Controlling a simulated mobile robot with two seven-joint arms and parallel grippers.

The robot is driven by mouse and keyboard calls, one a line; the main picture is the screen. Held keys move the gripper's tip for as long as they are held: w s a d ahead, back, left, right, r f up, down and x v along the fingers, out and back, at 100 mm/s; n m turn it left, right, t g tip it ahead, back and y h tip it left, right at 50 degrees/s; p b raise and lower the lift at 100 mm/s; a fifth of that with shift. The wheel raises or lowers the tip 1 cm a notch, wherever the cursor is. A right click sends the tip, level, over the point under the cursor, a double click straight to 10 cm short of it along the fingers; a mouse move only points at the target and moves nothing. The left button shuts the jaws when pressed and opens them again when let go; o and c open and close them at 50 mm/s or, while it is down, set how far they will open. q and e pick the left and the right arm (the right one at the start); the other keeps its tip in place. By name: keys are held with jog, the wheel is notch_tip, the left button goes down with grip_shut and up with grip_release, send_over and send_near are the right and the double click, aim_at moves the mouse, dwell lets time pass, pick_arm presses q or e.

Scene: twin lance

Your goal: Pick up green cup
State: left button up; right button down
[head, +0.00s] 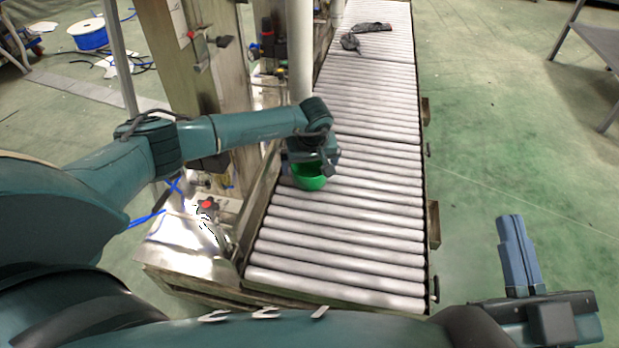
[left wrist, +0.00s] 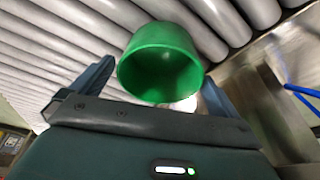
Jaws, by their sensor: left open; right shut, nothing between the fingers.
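The green cup (head: 309,181) stands on the roller conveyor (head: 345,236), near its left edge. My left gripper (head: 312,168) is right at the cup in the head view and hides part of it. In the left wrist view the green cup (left wrist: 161,62) lies between the two blue fingers of my open left gripper (left wrist: 155,88), its hollow mouth facing the camera. I cannot tell whether a finger touches it. My right gripper (head: 517,255) is shut and empty at the lower right, off the conveyor, far from the cup.
Dark crumpled items (head: 365,35) lie at the conveyor's far end. A metal machine frame with a red button (head: 207,205) stands along the conveyor's left side. The rollers nearer and to the right of the cup are clear. A grey table (head: 596,45) stands at the far right.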

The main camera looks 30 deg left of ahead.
pick_arm(q)
jog(key=shift+w+a+f, duration=0.1)
jog(key=shift+w+f, duration=0.05)
jog(key=shift+f, duration=0.45)
jog(key=shift+c, duration=0.4)
jog(key=c, duration=0.8)
jog(key=shift+r, duration=0.1)
jog(key=shift+c, duration=0.2)
